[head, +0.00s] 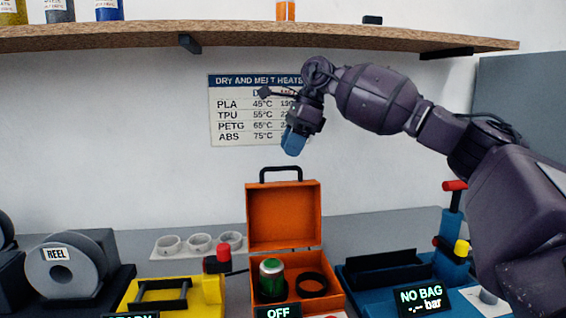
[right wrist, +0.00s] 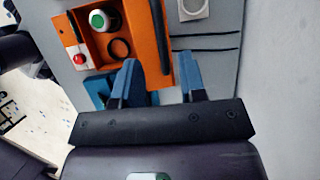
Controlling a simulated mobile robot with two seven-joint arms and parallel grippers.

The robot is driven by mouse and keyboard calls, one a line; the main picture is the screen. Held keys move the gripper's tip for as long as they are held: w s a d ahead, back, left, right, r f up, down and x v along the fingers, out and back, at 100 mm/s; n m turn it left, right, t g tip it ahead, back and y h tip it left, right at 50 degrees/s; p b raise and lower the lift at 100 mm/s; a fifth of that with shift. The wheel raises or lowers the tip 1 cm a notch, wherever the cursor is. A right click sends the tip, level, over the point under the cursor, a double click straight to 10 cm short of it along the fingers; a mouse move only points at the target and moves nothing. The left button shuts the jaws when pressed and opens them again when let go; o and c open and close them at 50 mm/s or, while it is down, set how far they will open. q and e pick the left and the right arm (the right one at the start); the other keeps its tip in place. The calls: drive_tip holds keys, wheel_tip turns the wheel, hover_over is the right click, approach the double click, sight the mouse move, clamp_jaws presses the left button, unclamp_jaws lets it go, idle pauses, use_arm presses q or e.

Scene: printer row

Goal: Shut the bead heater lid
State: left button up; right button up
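The bead heater is an orange box (head: 334,299) with its orange lid (head: 283,215) standing upright and open at the back. A black handle (head: 281,170) tops the lid. A green can (head: 271,277) and an empty black ring (head: 311,284) are inside. My right gripper (head: 294,141) is above the lid, apart from it, with blue fingers pointing down. In the right wrist view the gripper (right wrist: 160,78) is open and empty. The lid (right wrist: 161,42) shows nearly edge-on beyond the fingers there, and the can (right wrist: 99,19) is visible in the box. My left gripper is out of view.
A wooden shelf (head: 250,37) runs above, close to my right arm. A yellow device (head: 208,291) stands left of the heater, a blue sealer-like device (head: 356,290) right. A white cup holder (head: 180,254) is behind left. A wall chart (head: 235,112) hangs behind my gripper.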

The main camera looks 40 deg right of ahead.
drive_tip(key=shift+b+x, duration=0.3)
drive_tip(key=shift+x, duration=1.8)
clamp_jaws()
